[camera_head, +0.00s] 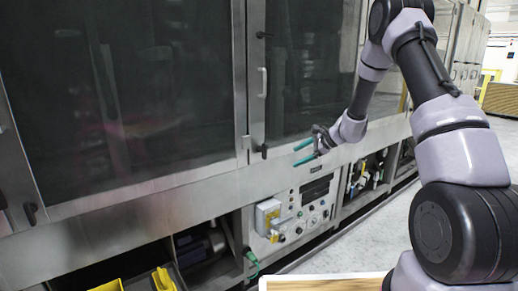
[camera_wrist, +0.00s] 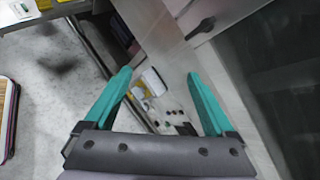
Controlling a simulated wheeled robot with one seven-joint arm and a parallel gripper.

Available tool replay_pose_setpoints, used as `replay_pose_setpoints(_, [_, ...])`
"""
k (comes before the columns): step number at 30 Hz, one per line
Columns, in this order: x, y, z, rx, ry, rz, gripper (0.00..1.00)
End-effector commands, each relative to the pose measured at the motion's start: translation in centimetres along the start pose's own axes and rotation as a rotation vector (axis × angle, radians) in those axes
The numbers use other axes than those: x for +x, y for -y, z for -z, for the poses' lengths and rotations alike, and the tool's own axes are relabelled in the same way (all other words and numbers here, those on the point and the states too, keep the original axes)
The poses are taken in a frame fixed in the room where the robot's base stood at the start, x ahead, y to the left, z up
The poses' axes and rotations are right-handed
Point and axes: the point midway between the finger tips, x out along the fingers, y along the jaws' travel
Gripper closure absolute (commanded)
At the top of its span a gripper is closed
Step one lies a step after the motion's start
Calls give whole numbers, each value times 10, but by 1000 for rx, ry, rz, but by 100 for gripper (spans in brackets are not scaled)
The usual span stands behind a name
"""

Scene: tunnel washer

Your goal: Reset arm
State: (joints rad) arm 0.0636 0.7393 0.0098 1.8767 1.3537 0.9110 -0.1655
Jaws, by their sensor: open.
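My gripper (camera_head: 304,152) is raised in front of the washer's steel frame, to the right of a dark door latch in the head view. Its two teal fingers are spread apart with nothing between them. In the wrist view my gripper (camera_wrist: 160,95) is also open and empty, with the control panel beyond the fingers. My arm reaches in from the right side of the head view and is bent at the elbow.
The tunnel washer has large dark glass doors (camera_head: 120,80) and a door handle (camera_head: 262,82). Below is a control panel (camera_head: 305,208) with a yellow-and-grey switch box (camera_head: 267,215). A wood-topped surface (camera_head: 320,283) lies at the bottom. Grey floor (camera_head: 385,220) is clear at right.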

Motion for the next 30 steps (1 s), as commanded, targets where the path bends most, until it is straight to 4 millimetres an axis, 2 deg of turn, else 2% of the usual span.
replay_pose_setpoints(1, [-22,5,-25,-64,1,-9,11])
replay_pose_setpoints(6, [-86,0,-91,-270,-16,-62,11])
replay_pose_setpoints(11, [-147,-18,-142,-460,-54,-108,11])
replay_pose_setpoints(15, [-198,-43,-176,-623,-105,-145,11])
replay_pose_setpoints(22, [-275,-95,-214,-878,-222,-198,11])
replay_pose_setpoints(30, [-352,-161,-228,-1145,-411,-248,11])
